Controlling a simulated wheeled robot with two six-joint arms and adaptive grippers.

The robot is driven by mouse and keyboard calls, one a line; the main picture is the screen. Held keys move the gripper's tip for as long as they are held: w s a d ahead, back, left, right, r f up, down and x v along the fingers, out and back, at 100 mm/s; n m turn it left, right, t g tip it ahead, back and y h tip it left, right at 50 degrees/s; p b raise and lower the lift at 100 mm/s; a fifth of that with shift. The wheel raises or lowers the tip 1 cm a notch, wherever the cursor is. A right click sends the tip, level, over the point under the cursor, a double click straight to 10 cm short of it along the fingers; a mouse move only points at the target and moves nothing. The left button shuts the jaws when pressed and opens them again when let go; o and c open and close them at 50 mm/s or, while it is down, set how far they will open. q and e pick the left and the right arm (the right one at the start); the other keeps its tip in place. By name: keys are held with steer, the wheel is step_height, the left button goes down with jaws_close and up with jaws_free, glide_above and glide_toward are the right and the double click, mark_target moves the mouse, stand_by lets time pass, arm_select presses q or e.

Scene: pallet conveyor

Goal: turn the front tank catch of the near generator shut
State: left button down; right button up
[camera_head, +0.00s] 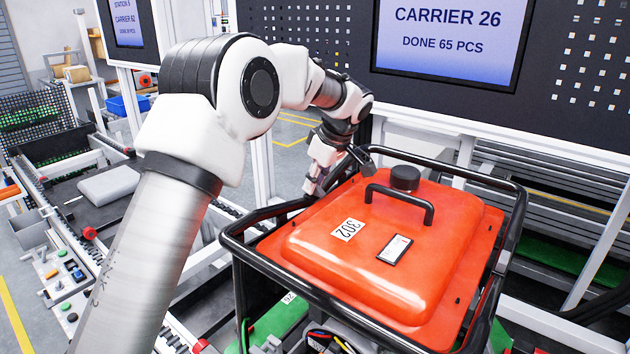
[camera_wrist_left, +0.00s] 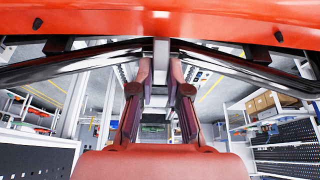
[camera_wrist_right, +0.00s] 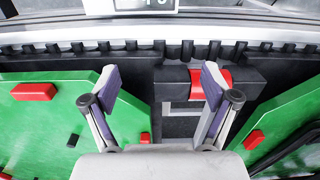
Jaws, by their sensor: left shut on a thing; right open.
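The near generator has an orange-red tank (camera_head: 390,235) with a black cap, a black handle and the label 302, inside a black tube frame (camera_head: 300,290). My left gripper (camera_head: 316,184) is at the tank's far left edge, by the frame tube. In the left wrist view my left gripper (camera_wrist_left: 161,82) is shut on a narrow grey piece (camera_wrist_left: 161,52) under the tank's rim, apparently the front tank catch. Its fingers hide most of it, so its turn cannot be told. My right gripper (camera_wrist_right: 158,85) is open and empty, seen only in the right wrist view.
Green plates (camera_wrist_right: 55,110) with red blocks and a black bracket with a red roller (camera_wrist_right: 210,82) lie below my right gripper. A screen (camera_head: 450,35) reading CARRIER 26 stands behind the generator. A conveyor with a grey block (camera_head: 108,185) runs at left.

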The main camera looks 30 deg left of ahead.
arm_select(q)
steer(key=shift+f, duration=0.2)
steer(key=c, duration=1.3)
jaws_free()
steer(key=shift+o, duration=0.8)
steer(key=shift+a, duration=0.1)
steer(key=shift+r, duration=0.15)
steer(key=v, duration=1.1)
steer(key=shift+r, duration=0.35)
steer(key=shift+w, duration=0.15)
